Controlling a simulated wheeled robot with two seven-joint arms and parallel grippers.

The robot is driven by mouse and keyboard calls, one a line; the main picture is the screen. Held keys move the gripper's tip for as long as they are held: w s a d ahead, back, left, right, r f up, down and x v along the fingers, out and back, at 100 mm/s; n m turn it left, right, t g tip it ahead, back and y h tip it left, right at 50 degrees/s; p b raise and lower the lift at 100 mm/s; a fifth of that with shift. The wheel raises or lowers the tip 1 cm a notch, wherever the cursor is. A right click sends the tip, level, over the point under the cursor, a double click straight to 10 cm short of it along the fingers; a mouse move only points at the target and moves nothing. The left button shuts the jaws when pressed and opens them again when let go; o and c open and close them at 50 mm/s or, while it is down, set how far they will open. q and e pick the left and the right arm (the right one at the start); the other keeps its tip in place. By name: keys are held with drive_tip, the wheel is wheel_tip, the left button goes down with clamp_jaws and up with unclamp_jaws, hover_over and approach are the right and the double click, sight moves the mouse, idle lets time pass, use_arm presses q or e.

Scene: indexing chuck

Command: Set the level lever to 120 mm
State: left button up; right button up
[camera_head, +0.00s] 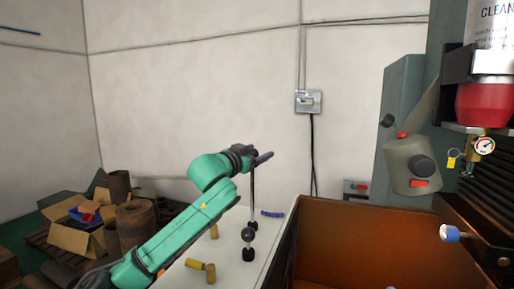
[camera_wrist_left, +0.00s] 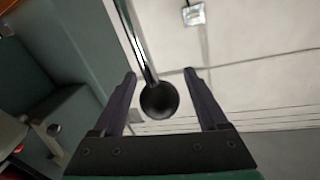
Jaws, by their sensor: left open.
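The lever is a thin metal rod (camera_head: 252,195) standing upright from a dark base (camera_head: 249,254) with a dark ball on the white bench. In the left wrist view, the rod (camera_wrist_left: 136,42) ends in a round black knob (camera_wrist_left: 158,99). My left gripper (camera_head: 262,157) is at the rod's top, which hides the knob in the head view. In the left wrist view, my open left gripper (camera_wrist_left: 160,75) has one finger on each side of the knob, with a visible gap at both. No scale or mm marking is readable. My right gripper is not in view.
Yellow cylindrical pieces (camera_head: 202,268) and a small blue-purple item (camera_head: 272,214) lie on the bench (camera_head: 230,270). A brown-walled tank (camera_head: 350,235) stands right of it. A grey machine with a control box (camera_head: 412,165) is at right. Boxes and rolls (camera_head: 85,235) lie at left.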

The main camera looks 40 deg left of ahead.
use_arm(q)
clamp_jaws()
idle(1.3)
